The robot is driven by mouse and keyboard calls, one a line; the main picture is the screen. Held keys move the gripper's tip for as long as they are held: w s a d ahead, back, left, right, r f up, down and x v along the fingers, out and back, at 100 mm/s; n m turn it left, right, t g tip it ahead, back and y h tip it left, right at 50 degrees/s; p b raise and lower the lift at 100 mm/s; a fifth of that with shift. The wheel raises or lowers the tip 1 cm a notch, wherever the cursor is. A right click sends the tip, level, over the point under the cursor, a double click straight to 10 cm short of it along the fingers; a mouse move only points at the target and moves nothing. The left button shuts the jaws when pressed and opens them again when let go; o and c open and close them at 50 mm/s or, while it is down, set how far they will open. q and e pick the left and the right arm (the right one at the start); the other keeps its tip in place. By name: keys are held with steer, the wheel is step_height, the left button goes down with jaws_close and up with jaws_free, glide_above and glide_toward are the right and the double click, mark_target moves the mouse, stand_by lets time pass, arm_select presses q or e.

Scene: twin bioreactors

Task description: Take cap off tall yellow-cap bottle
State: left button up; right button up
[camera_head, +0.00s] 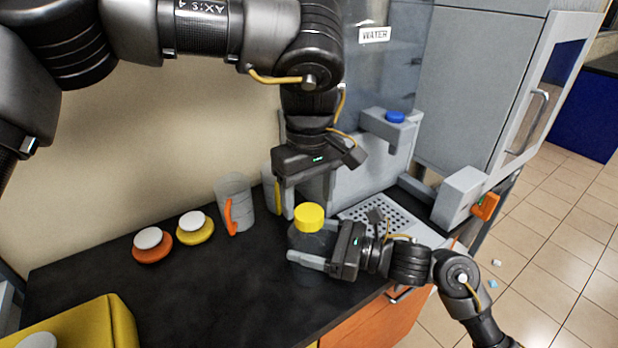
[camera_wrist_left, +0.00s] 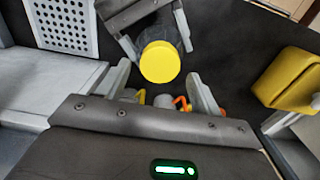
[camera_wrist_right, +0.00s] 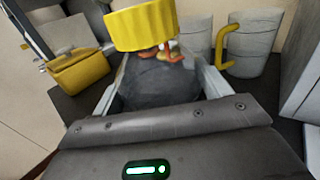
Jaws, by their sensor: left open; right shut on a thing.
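The tall bottle (camera_head: 309,243) is dark and see-through, and stands upright near the counter's front edge. Its yellow cap (camera_head: 309,217) sits on top. My right gripper (camera_head: 300,242) is shut around the bottle's body, below the cap. In the right wrist view the bottle (camera_wrist_right: 158,82) is between the fingers, with the cap (camera_wrist_right: 142,28) above. My left gripper (camera_head: 303,203) is open and points down just above the cap. In the left wrist view the cap (camera_wrist_left: 160,62) appears ahead of the spread fingers, with nothing gripped.
Orange (camera_head: 152,246) and yellow (camera_head: 195,228) lidded pots stand left on the dark counter. A mug with an orange handle (camera_head: 236,200) is behind. A perforated tray (camera_head: 372,217) lies right of the bottle. A yellow box (camera_head: 85,325) is front left. The counter's middle is clear.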

mark_target(309, 212)
arm_select(q)
steer(key=shift+f, duration=1.65)
